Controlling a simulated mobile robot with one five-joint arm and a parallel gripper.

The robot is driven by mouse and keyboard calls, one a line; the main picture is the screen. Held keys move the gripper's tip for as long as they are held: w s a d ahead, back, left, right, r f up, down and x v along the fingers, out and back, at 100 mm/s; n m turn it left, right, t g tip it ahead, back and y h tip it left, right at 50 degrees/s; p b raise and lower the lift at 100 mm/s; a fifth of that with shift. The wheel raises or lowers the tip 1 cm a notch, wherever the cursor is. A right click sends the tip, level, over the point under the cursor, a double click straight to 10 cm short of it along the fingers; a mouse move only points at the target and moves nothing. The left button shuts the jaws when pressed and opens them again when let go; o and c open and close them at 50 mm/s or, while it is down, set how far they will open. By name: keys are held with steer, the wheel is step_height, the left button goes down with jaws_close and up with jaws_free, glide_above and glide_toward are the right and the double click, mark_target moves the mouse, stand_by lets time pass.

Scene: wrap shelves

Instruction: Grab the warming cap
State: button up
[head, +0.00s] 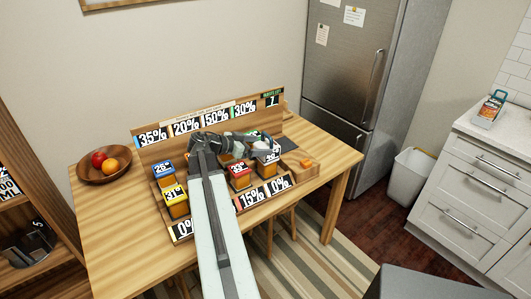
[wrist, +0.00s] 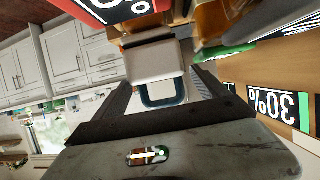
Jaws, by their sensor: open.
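Several small amber blocks with coloured, numbered caps stand on the wooden stepped display. In the head view I see a blue cap (head: 163,169), a yellow cap (head: 174,193), a red cap (head: 239,170) and a white cap (head: 269,156) partly behind my gripper. I cannot tell which is the warming cap. My gripper (head: 268,143) is over the display's right half, its fingers hard to make out there. In the wrist view my gripper (wrist: 165,83) is open, with a pale block (wrist: 153,60) and a teal-rimmed piece (wrist: 162,94) between or beyond the fingers; contact is unclear.
The display's back board (head: 155,147) carries percent cards behind the caps. A fruit bowl (head: 104,172) is at the table's left. A fridge (head: 345,80) and a white bin (head: 412,175) stand beyond the table.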

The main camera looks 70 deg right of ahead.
mark_target(273, 146)
steer(key=b+x, duration=0.2)
steer(key=x, duration=0.5)
steer(key=shift+s+f+b, duration=0.15)
steer(key=shift+s+b, duration=0.05)
steer(key=shift+b, duration=0.15)
steer(key=shift+w+a, duration=0.1)
steer(key=c, duration=1.8)
step_height(273, 146, up, 10)
steer(key=p, duration=1)
steer(key=shift+r, duration=0.2)
steer(key=shift+f, duration=0.15)
